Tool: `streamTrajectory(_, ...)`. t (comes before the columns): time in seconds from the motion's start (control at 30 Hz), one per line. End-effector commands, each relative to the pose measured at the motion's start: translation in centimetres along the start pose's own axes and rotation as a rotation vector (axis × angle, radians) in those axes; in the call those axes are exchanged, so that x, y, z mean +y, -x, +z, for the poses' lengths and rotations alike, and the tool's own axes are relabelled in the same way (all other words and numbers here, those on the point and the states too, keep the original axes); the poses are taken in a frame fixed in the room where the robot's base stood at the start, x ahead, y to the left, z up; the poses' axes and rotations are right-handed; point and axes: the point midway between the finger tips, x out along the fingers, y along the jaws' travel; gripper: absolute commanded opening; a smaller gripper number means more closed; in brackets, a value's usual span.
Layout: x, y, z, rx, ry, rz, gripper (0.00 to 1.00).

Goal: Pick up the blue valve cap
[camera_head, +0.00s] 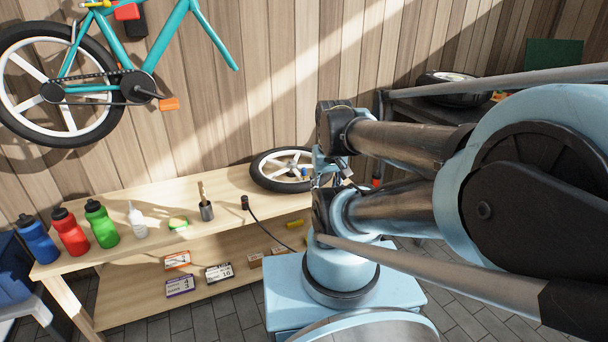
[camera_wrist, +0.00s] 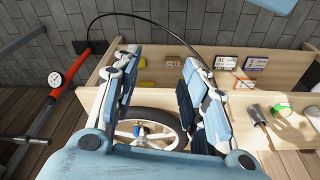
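A small blue piece, which looks like the valve cap (camera_wrist: 139,126), shows in the wrist view within the spoked wheel (camera_wrist: 163,118), with a bit of yellow beside it. In the head view a small blue spot (camera_head: 305,173) shows at the right part of the wheel (camera_head: 264,180), which lies flat on the bench. My gripper (camera_wrist: 160,65) is open and empty, its two fingers wide apart in the wrist view. The wheel lies behind and between the fingers there. In the head view my gripper (camera_head: 322,165) is mostly hidden by my arm, close to the wheel's right side.
The wooden bench (camera_head: 140,198) carries bottles (camera_head: 70,232) at left and a metal cup with a handle (camera_head: 206,209). Small boxes (camera_head: 219,272) lie on the lower shelf.

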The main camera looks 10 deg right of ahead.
Motion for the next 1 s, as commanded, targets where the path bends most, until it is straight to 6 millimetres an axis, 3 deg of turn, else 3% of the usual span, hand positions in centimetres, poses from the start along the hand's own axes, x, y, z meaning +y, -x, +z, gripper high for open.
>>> streamTrajectory(0.47,0.0,0.0,0.0,0.000,-0.001,0.000,0.42)
streamTrajectory(0.57,0.0,0.9,0.4,0.010,-0.018,0.000,0.42)
streamTrajectory(0.77,0.0,2.7,-2.6,-0.007,-0.147,0.000,0.42)
streamTrajectory(1.0,0.1,4.8,-7.6,-0.035,-0.368,0.005,0.42)
